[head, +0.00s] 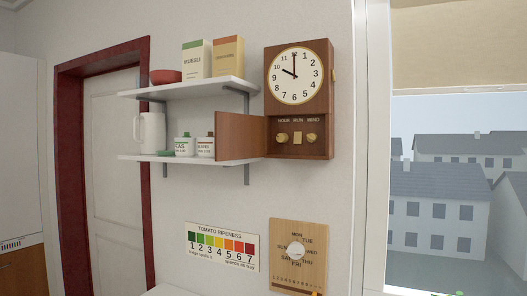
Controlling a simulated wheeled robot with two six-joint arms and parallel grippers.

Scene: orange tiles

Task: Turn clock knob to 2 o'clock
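A brown wooden wall clock (269,86) hangs to the right of the shelves. Its white face (297,86) has a short hand towards 10 and a long hand at 12. Below the face is an open compartment with labels reading HOUR, RUN and WIND. A brass hour knob (282,138) is on the left, a small pale piece (297,138) is in the middle and a brass wind knob (311,137) is on the right. The compartment's wooden door (235,137) is swung open to the left. Neither of my grippers is in view.
The open door stands in front of the lower shelf (189,161), which holds a white jug (151,133) and small jars. The upper shelf (187,90) holds boxes and a red bowl. A wooden day dial (297,275) hangs below the clock; a window is at right.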

